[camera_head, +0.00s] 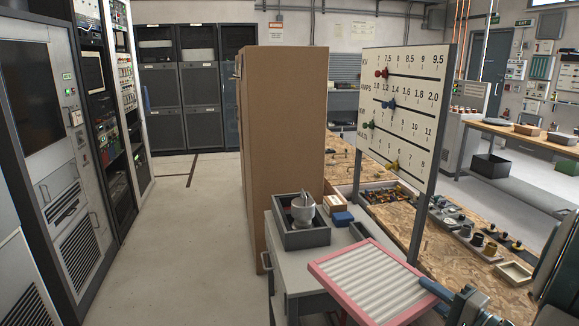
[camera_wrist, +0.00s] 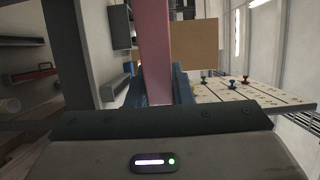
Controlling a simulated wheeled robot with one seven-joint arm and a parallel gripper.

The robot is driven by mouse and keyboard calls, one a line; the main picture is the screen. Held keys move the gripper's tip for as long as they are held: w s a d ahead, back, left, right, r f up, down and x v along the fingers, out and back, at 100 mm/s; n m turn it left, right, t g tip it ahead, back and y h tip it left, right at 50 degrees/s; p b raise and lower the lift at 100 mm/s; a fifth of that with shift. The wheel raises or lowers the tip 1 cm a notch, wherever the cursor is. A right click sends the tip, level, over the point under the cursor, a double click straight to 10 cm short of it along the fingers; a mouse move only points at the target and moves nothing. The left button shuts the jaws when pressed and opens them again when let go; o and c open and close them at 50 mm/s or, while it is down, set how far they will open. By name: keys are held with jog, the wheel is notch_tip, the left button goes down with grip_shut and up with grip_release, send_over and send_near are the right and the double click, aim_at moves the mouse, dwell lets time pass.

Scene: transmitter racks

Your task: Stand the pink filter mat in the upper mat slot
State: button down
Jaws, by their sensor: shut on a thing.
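The pink filter mat (camera_head: 370,282) is a flat panel with a pink frame and a pale ribbed face. It is held up at the lower right of the head view, tilted, in front of the grey cart. My gripper (camera_head: 428,285) is shut on its right edge with blue fingers. In the wrist view the mat's pink edge (camera_wrist: 156,50) stands between the blue fingers (camera_wrist: 160,92). The upper mat slot cannot be made out for certain. Louvred vent panels (camera_head: 76,246) show low on the rack at the left.
A grey cart (camera_head: 300,270) carries a grey bin (camera_head: 302,236) with a metal vessel and a blue block. A tall brown cabinet (camera_head: 285,140) and a white scale board (camera_head: 402,110) stand behind. A chipboard bench (camera_head: 440,255) holds small parts. The floor (camera_head: 195,235) between racks and cabinet is clear.

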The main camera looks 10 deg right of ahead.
jog(key=w+a+f+n+g+y, duration=0.35)
jog(key=w+a+f, duration=0.3)
jog(key=a, duration=0.35)
jog(key=w+a+f+n+g+y, duration=0.2)
jog(key=w+a+f+y, duration=0.2)
jog(key=w+a+f, duration=0.5)
notch_tip(320, 180, down, 9)
jog(key=s+a+b, duration=0.2)
jog(key=s+b, duration=0.1)
jog(key=b, duration=0.7)
notch_tip(320, 180, up, 6)
jog(key=p, duration=1.3)
jog(key=shift+r, duration=0.25)
jog(key=shift+w+g, duration=0.1)
jog(key=shift+g, duration=0.15)
